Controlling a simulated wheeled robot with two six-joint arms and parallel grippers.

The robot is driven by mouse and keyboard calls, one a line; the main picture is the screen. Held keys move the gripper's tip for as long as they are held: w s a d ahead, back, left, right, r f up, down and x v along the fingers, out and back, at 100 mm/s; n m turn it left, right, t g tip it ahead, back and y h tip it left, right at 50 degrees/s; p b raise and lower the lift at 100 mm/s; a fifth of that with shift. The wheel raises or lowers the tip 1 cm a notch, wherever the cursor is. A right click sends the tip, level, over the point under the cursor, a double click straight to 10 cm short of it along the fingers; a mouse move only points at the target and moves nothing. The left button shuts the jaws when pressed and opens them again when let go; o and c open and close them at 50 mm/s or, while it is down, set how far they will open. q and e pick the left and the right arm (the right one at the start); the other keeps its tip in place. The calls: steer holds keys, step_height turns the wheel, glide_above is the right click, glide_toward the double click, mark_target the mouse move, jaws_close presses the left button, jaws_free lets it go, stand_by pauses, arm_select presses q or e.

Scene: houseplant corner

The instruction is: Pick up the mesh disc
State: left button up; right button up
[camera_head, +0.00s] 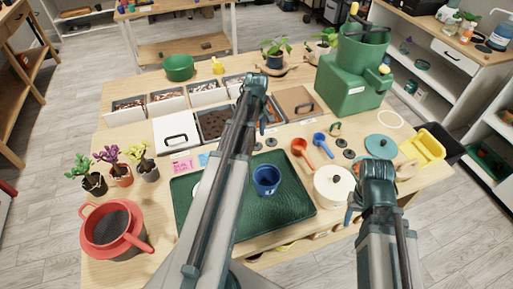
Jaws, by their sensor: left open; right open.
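Several small dark discs lie on the wooden table: a pair right of the green tray's back edge, including one dark disc (342,143) and another (350,154), and a pair near my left arm, including one (271,142). They are too small to tell which is the mesh disc. My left gripper (263,122) is open, mostly hidden behind its own arm, above the table near the soil bins. My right gripper (352,213) is open, partly hidden by its arm, low near the white pot. Neither visibly touches a disc.
A green tray (290,212) holds a blue pot (266,180). A white round pot (333,186), red scoop (303,150), blue scoop (322,142) and teal disc (381,146) stand to its right.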

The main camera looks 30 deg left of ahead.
mark_target(257, 143)
arm_select(q)
steer(key=f+b, duration=0.4)
steer(key=f, duration=0.1)
steer(key=shift+w+a, duration=0.1)
steer(key=shift+w, duration=0.1)
steer(key=shift+r, duration=0.1)
jaws_close()
